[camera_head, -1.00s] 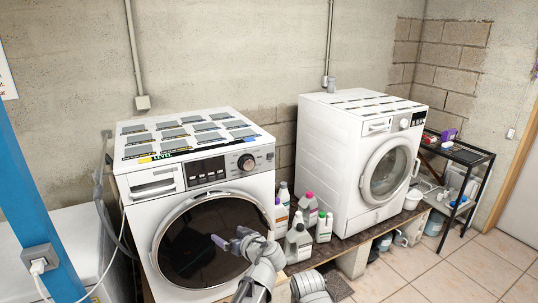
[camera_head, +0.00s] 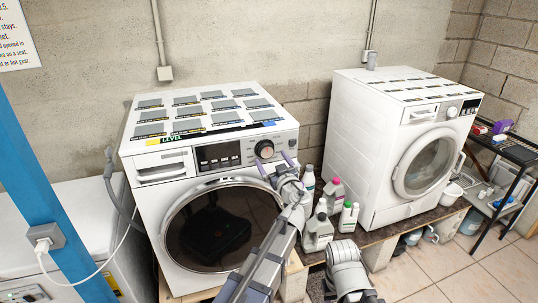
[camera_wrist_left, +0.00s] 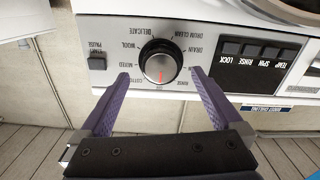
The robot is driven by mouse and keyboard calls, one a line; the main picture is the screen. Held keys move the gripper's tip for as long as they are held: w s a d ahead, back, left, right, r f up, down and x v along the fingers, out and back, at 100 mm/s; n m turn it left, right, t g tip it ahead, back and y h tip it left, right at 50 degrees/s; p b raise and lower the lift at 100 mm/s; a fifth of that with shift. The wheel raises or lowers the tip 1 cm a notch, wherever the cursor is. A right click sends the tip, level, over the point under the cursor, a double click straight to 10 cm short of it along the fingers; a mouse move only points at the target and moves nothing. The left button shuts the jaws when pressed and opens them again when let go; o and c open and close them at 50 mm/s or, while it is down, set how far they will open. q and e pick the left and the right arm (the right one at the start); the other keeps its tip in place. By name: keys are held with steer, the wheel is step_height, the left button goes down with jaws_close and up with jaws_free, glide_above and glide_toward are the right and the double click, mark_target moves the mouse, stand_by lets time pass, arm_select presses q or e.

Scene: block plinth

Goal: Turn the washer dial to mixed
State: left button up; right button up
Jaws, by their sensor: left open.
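The washer (camera_head: 150,205) is the white front-loader at left, with a dark round door. Its black, silver-rimmed dial (camera_head: 264,148) is at the right of the front panel. The wrist view shows the panel upside down; there the dial (camera_wrist_left: 160,62) has a red pointer aimed down the picture, between the cotton and rinse labels. The mixed label (camera_wrist_left: 117,67) is left of the dial. My left gripper (camera_head: 274,163) is open and empty, just below the dial in the head view. In the wrist view its purple fingers (camera_wrist_left: 158,75) flank the dial, showing gaps.
A second white machine (camera_head: 360,150) stands at right. Several bottles (camera_head: 335,205) stand between the machines on a low wooden platform. A blue post (camera_head: 45,165) with a plug is at left. A black rack (camera_head: 515,152) is at far right. Tiled floor is free at lower right.

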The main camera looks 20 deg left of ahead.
mark_target(267, 153)
arm_select(q)
steer(key=shift+x, duration=2.05)
steer(key=shift+s, duration=0.1)
steer(key=c, duration=1.3)
